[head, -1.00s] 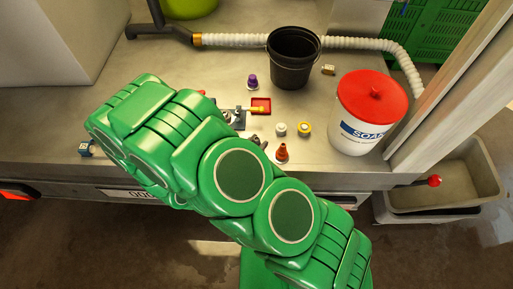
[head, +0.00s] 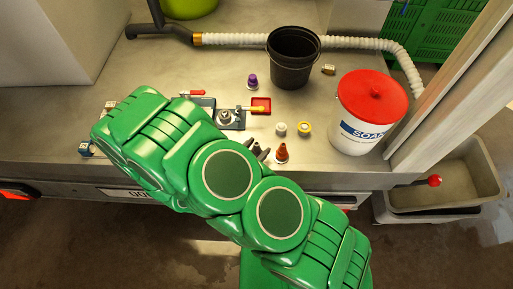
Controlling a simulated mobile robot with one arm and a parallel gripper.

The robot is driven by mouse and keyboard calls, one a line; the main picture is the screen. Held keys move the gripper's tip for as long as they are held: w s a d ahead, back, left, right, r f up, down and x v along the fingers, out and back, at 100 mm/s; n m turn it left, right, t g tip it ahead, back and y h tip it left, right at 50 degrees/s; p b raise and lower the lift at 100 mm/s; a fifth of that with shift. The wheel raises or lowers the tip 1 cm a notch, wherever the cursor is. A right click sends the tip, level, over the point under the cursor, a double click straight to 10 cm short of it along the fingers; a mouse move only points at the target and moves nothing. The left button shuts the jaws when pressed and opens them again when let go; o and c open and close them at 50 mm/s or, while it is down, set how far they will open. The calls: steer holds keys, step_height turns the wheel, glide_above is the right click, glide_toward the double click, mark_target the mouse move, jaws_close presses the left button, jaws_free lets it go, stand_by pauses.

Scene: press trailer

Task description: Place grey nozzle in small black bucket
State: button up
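The small black bucket (head: 293,62) stands upright and open at the top, at the back of the metal surface. A small grey piece (head: 225,117) sits on a dark plate just beyond my arm; it may be the grey nozzle, but it is too small to be sure. My green arm crosses the front of the head view and hides part of the surface. Dark tips that look like my gripper (head: 257,149) show past the arm, left of an orange nozzle (head: 282,153). I cannot tell whether they are open or hold anything.
A purple nozzle (head: 252,82), a white cap (head: 281,129), a yellow ring (head: 304,129) and a red tray (head: 261,105) lie between arm and bucket. A white soap bucket (head: 357,131) with a red lid stands right. A ribbed hose (head: 350,43) runs behind.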

stand_by(0.6)
steer(key=shift+v, duration=1.15)
steer(key=shift+s+a+r, duration=0.65)
steer(key=shift+s+a, duration=0.15)
steer(key=shift+a, duration=0.1)
steer(key=shift+v, duration=1.25)
steer(key=shift+o, duration=1.4)
steer(key=shift+s+a+r, duration=0.15)
